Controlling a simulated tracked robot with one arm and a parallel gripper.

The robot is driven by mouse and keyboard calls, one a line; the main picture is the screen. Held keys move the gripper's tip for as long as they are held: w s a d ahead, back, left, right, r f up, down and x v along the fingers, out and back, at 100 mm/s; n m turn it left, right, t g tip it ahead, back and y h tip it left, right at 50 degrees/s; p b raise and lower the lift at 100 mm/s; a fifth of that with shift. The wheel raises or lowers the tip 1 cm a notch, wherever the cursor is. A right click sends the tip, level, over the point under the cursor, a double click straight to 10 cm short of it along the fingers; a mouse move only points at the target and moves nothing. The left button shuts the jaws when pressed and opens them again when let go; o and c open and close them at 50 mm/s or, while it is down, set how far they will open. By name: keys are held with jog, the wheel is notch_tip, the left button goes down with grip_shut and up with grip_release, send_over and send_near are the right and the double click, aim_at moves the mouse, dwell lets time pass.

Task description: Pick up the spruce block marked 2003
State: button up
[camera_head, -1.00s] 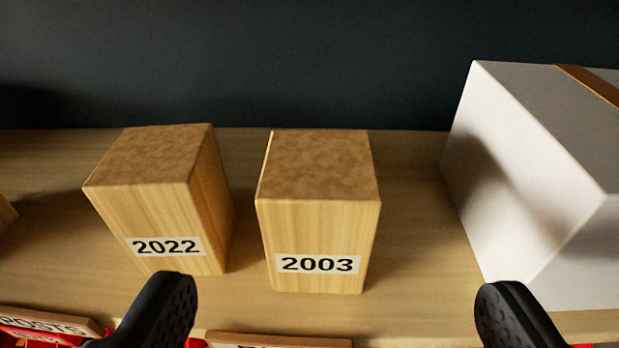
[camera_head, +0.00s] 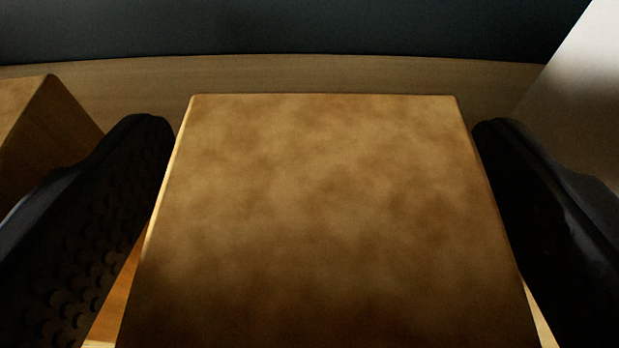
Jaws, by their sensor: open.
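The spruce block marked 2003 (camera_head: 320,200) fills the middle of the view, seen from above by its mottled brown top. Its label is hidden from this angle. My gripper (camera_head: 322,130) is open, with one black finger on the left of the block and one on the right. The right fingertip is very close to the block's edge; I cannot tell whether it touches. A narrow gap shows lower down between the left finger and the block.
Part of the block marked 2022 (camera_head: 40,125) stands to the left, close beside my left finger. A white box (camera_head: 575,105) stands to the right, behind my right finger. Bare pale wooden shelf (camera_head: 310,75) shows behind the block, with a dark wall (camera_head: 300,25) beyond.

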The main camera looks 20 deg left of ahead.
jog(key=shift+w+a+f, duration=0.15)
jog(key=shift+w+f, duration=0.05)
jog(key=shift+w, duration=0.35)
jog(key=shift+s, duration=0.1)
jog(key=shift+c, duration=0.2)
jog(key=c, duration=1.1)
jog(key=shift+r, duration=0.25)
jog(key=shift+r, duration=0.5)
